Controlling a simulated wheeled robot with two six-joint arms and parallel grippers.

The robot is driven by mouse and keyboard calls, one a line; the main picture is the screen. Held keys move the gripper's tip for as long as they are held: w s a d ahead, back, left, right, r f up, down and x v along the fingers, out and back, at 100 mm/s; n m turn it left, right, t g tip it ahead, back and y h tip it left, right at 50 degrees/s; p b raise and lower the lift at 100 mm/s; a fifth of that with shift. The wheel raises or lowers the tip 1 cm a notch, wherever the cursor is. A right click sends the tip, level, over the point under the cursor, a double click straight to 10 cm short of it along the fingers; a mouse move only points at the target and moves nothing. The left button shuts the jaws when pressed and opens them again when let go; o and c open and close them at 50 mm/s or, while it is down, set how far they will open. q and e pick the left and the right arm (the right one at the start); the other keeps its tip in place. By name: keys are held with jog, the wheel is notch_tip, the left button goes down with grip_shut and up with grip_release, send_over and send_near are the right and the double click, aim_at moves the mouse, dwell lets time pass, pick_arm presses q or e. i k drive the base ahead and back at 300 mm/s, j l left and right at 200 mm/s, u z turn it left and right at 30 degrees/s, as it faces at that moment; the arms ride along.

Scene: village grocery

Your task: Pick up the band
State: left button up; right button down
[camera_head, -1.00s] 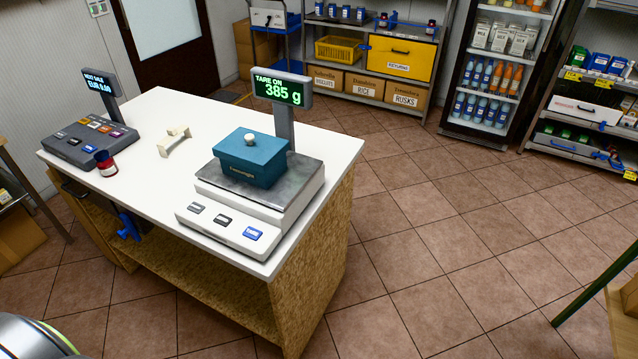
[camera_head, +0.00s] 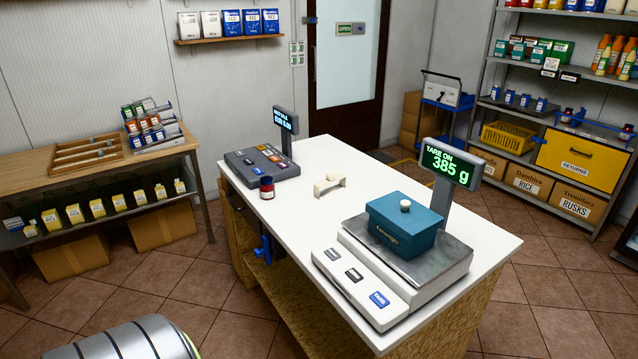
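I cannot make out a band for certain in this view. A small cream bracket-shaped piece with two raised ends (camera_head: 329,184) lies on the white counter (camera_head: 345,233), between the till and the scale. A teal lidded box (camera_head: 404,226) with a pale knob sits on the scale (camera_head: 440,262), whose display (camera_head: 450,164) reads TARE ON 385 g.
The till (camera_head: 262,164) stands at the counter's far left. A blue fitting (camera_head: 263,250) sticks out from the counter's side. A wooden side table (camera_head: 60,165) stands left, a yellow RETURNS box (camera_head: 583,157) at right. Tiled floor (camera_head: 190,262) lies open between side table and counter.

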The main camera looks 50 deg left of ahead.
aim_at(331, 178)
jog(key=u, duration=1.45)
jog(key=z, duration=0.5)
jog(key=i+l+u, duration=0.1)
jog(key=l+u, duration=0.15)
jog(key=l, duration=0.25)
jog(key=j+z, duration=0.15)
jog(key=j, duration=0.25)
jog(key=k+j+z, duration=0.2)
jog(key=j, duration=0.2)
jog(key=j+z, duration=0.15)
jog(key=j, duration=0.25)
jog(key=k+j+z, duration=0.15)
jog(key=j, duration=0.2)
jog(key=k+j+z, duration=0.15)
jog(key=j, duration=0.25)
jog(key=k+j+z, duration=0.2)
jog(key=i+j, duration=0.05)
jog(key=j, duration=0.1)
